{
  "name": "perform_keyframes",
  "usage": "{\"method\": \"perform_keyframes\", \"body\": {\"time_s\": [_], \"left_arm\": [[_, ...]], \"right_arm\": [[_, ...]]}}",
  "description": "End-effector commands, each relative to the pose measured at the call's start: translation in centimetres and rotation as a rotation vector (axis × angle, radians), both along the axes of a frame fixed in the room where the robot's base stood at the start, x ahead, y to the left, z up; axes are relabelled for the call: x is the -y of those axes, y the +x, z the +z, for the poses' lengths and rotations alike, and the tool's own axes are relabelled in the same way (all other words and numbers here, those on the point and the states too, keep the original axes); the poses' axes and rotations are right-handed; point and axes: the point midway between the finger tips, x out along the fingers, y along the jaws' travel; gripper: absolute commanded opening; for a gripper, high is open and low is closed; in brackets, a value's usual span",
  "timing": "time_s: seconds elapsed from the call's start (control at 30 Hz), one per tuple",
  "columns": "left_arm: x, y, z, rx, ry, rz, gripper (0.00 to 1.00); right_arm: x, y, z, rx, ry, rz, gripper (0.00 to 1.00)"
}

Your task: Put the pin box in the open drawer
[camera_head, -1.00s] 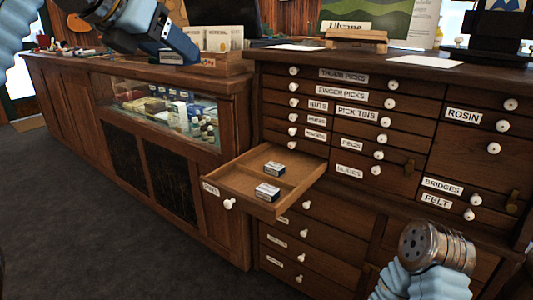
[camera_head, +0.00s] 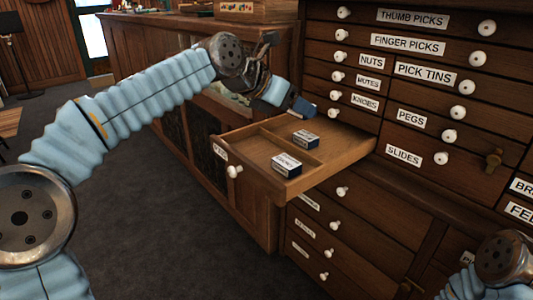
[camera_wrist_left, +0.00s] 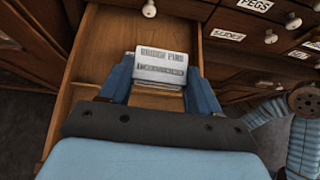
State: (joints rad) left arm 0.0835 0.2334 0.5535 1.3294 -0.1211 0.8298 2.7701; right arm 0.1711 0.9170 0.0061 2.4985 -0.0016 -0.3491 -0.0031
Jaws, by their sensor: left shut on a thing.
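The open drawer (camera_head: 350,148) juts out from the cabinet, with a divider inside. My left gripper (camera_head: 297,104) is over its rear left part. In the left wrist view the gripper (camera_wrist_left: 160,80) is shut on the pin box (camera_wrist_left: 161,67), a small box with a white label, gripped between blue fingers. The drawer floor (camera_wrist_left: 112,30) shows around it. In the head view the pin box is mostly hidden by the gripper, and I cannot tell whether it touches the drawer. My right gripper is out of view; only its arm shows at the lower right.
Two small white-labelled boxes, a rear one (camera_head: 305,138) and a front one (camera_head: 287,164), lie in the drawer. Closed labelled drawers with white knobs (camera_head: 440,158) rise behind. A wooden counter (camera_head: 180,38) stands at the left. The grey floor is clear in front.

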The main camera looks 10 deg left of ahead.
Motion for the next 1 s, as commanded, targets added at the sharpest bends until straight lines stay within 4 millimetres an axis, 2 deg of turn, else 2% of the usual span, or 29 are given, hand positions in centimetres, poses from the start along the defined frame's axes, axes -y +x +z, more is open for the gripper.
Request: {"method": "perform_keyframes", "body": {"time_s": [0.03,0.1,0.2,0.3,0.57,0.77,1.0], "left_arm": [[-1.7,-0.2,-1.5,-0.002,-0.001,0.008,0.24],[-3.7,-0.5,-2.4,0.000,0.000,0.009,0.24],[-5.4,-0.8,-4.7,-0.002,0.001,0.006,0.24],[-6.7,-1.0,-6.1,-0.001,0.000,0.004,0.24],[-8.1,-1.3,-7.7,0.000,0.000,0.000,0.24],[-8.2,-1.3,-10.6,-0.001,0.000,-0.001,0.24],[-8.1,-1.3,-10.5,0.001,0.000,-0.001,0.24]], "right_arm": [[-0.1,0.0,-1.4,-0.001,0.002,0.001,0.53],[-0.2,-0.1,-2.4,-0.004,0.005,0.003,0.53],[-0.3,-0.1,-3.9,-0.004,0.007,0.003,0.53],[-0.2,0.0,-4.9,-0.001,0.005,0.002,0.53],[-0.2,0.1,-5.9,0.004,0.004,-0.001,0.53],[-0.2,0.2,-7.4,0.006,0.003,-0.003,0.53],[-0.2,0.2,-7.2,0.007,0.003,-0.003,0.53]]}}
